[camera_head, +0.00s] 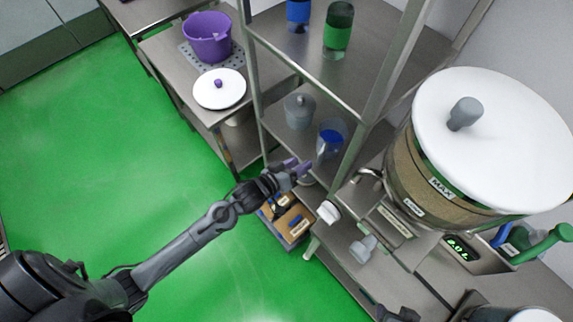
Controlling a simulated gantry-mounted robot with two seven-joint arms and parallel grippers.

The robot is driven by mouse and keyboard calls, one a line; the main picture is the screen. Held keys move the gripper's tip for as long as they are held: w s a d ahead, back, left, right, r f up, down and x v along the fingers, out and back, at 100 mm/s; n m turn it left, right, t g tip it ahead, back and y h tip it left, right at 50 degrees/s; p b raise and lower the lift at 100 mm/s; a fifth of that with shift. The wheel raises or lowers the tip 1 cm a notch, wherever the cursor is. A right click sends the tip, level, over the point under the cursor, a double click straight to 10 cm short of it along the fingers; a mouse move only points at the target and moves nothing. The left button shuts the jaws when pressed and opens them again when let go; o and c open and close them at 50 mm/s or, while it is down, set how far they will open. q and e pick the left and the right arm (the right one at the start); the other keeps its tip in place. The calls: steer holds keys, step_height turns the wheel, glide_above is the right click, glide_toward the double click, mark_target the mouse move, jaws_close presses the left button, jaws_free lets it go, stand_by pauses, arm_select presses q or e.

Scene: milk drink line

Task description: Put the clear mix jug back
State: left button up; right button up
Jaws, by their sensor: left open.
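A clear jug with a blue patch (331,138) stands on the middle level of the metal shelf rack, near its front right post. It looks like the clear mix jug. My left gripper (298,168) is open and empty, just in front of and below the jug at the shelf's front edge. I cannot tell whether its fingers touch the jug.
A large vessel with a white lid (495,135) stands at the right. A blue bottle (298,12) and a green bottle (338,30) are on the upper shelf. A purple pot (208,38) and a white lid (219,89) sit on the left table. Green floor lies open at left.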

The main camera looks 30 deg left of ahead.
arm_select(q)
steer(key=s+a+m+g+y, duration=0.1)
steer(key=s+m+g, duration=0.1)
steer(key=s, duration=0.5)
steer(key=s+a+r+m+g+y, duration=0.1)
steer(key=s+g, duration=0.3)
steer(key=s, duration=0.4)
steer(key=s+a+m+g+y, duration=0.1)
steer(key=s+g, duration=0.3)
steer(key=s, duration=0.4)
steer(key=shift+s+a+r+m+y, duration=0.15)
steer(key=shift+a+r+m+y, duration=0.25)
steer(key=shift+m, duration=0.5)
step_height(320, 180, up, 14)
steer(key=p, duration=1.4)
steer(key=shift+r, duration=0.2)
